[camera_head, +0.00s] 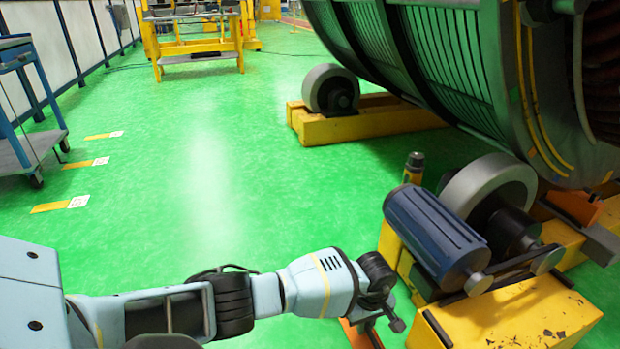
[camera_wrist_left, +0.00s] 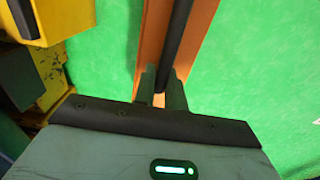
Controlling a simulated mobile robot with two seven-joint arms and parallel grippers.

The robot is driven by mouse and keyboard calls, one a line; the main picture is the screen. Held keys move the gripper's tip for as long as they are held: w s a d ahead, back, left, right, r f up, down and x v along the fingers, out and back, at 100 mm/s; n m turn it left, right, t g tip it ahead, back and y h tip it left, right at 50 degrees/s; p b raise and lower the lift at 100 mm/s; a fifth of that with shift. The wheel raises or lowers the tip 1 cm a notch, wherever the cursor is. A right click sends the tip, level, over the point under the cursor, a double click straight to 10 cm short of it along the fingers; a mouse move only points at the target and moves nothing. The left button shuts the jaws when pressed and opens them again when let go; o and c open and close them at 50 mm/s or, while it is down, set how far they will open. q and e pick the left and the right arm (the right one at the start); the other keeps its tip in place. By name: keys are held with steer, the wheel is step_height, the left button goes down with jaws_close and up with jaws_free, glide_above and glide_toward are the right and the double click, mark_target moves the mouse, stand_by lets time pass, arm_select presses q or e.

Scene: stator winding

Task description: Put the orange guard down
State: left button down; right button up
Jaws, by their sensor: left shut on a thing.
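The orange guard (camera_head: 358,335) shows at the bottom of the head view, mostly cut off by the frame edge and my gripper. My left gripper (camera_head: 378,318) reaches down over it, beside the yellow roller stand. In the left wrist view the orange guard (camera_wrist_left: 203,28) is a long panel with a dark bar along its middle, above green floor. The fingers of my left gripper (camera_wrist_left: 162,84) are shut on the dark bar. Whether the guard touches the floor cannot be told. My right gripper is not in view.
A yellow roller stand (camera_head: 510,318) with a blue motor (camera_head: 430,235) stands close right of my left gripper. The large stator (camera_head: 455,65) rests on rollers behind it. A blue cart (camera_head: 35,150) is at far left. Green floor (camera_head: 200,190) is clear in the middle.

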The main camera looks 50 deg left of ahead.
arm_select(q)
steer(key=shift+s+f, duration=0.1)
steer(key=shift+s, duration=0.35)
steer(key=s+a+f+p, duration=0.1)
steer(key=s+p, duration=0.1)
steer(key=s, duration=1.2)
steer(key=shift+a+f, duration=0.15)
steer(key=shift+a, duration=0.1)
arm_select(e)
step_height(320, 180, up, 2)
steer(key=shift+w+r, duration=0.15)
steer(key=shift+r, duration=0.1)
arm_select(q)
steer(key=shift+s, duration=0.1)
